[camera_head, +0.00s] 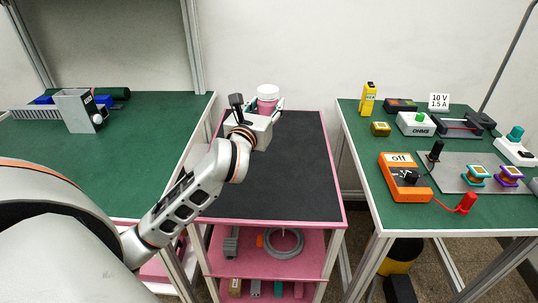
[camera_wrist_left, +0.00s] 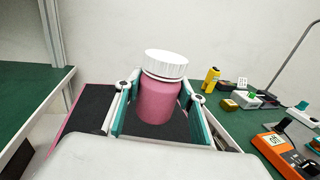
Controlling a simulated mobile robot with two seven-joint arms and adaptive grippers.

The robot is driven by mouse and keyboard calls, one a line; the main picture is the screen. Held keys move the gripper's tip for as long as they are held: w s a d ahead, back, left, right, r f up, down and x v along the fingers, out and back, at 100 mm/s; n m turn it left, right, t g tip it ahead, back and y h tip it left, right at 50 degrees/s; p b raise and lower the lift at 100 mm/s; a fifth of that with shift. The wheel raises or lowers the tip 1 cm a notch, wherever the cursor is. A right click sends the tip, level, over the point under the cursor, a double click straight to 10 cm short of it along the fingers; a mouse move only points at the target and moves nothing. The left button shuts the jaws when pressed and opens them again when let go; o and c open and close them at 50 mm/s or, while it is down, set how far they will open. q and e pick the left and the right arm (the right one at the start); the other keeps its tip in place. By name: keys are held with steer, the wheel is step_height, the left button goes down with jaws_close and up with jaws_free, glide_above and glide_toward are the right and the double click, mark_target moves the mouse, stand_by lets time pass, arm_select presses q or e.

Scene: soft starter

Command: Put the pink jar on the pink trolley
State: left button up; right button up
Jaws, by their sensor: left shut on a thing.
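The pink jar (camera_head: 267,103) with a white lid is at the far end of the pink trolley (camera_head: 283,222), over its dark top. My left gripper (camera_head: 266,107) reaches out over the trolley and is shut on the jar. In the left wrist view the jar (camera_wrist_left: 157,99) is between the two teal-padded fingers of the left gripper (camera_wrist_left: 158,113), nearly upright with a slight tilt in the picture. The jar's base is hidden, so I cannot tell whether it touches the trolley top. My right gripper is not in view.
The near part of the trolley top is bare. Its lower shelf holds a grey ring (camera_head: 284,243) and other parts. A green-topped table (camera_head: 150,150) stands left. Another (camera_head: 400,215) at right carries an orange meter (camera_head: 402,178) and several electrical items. A wall is behind.

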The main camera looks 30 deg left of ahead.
arm_select(q)
step_height(320, 180, down, 13)
steer(key=b, duration=0.3)
steer(key=shift+f, duration=0.1)
step_height(320, 180, down, 4)
steer(key=shift+r+b, duration=0.2)
steer(key=shift+b, duration=0.6)
steer(key=shift+f, duration=0.3)
steer(key=shift+r, duration=0.15)
steer(key=shift+f, duration=0.25)
steer(key=o, duration=1.2)
steer(key=shift+c, duration=0.2)
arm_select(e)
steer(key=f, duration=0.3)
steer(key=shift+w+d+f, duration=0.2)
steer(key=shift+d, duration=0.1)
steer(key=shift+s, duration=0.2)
